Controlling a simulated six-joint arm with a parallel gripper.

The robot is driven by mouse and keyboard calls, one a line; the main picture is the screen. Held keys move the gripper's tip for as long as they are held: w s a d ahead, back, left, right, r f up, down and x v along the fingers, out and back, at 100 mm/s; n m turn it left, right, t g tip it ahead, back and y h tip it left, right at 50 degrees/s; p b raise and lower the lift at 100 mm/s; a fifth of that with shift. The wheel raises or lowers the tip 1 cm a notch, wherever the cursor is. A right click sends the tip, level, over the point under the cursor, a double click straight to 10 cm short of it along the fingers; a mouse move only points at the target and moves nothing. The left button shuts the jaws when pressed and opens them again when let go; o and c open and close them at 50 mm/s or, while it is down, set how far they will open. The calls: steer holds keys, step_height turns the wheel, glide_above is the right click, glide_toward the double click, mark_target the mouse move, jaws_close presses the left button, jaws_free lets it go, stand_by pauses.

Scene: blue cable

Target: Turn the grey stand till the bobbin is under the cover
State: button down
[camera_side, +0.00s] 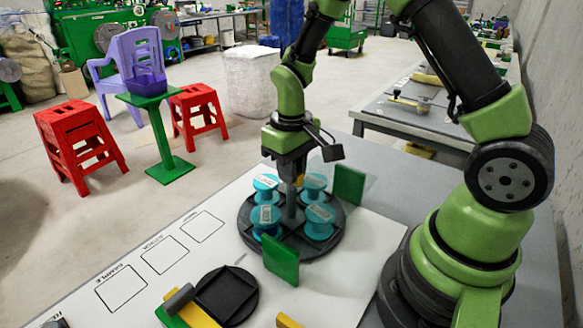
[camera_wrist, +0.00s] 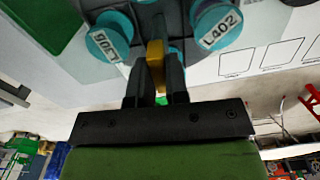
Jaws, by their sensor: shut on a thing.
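The grey stand (camera_side: 290,245) is a dark round turntable with a central post (camera_side: 291,205) on the white board. Several teal bobbins with white labels sit around the post, such as the front right one (camera_side: 319,220) and the back left one (camera_side: 266,184). My gripper (camera_side: 298,176) is above the stand's middle. In the wrist view its fingers (camera_wrist: 157,78) are shut on a yellow piece (camera_wrist: 156,55) at the post's top. Two labelled bobbins (camera_wrist: 104,42) (camera_wrist: 216,24) show on either side. I cannot clearly make out the cover; a faint clear sheet seems to adjoin the green plates.
One green plate (camera_side: 281,260) stands at the stand's front edge, another (camera_side: 349,186) at its back right. A black disc (camera_side: 226,294) with yellow and green parts lies in front. Marked squares (camera_side: 164,254) on the left of the board are empty.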

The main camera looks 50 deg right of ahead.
steer(key=shift+r+n, duration=0.1)
steer(key=shift+n, duration=0.5)
stand_by(0.3)
steer(key=c, duration=1.1)
jaws_free()
step_height(320, 180, up, 10)
steer(key=shift+f, duration=0.1)
steer(key=s+a+r+m+t, duration=0.1)
steer(key=s+r+t, duration=0.1)
steer(key=s, duration=0.3)
steer(key=s+a+r+m+t+y, duration=0.1)
steer(key=s+a+r+t, duration=0.1)
steer(key=s+r, duration=0.3)
steer(key=s+a+r+m+t+y, duration=0.1)
steer(key=s+a+r+m+t, duration=0.1)
steer(key=s, duration=0.3)
steer(key=shift+s+a+r+t, duration=0.1)
steer(key=shift+r+t, duration=0.5)
steer(key=shift+r, duration=0.05)
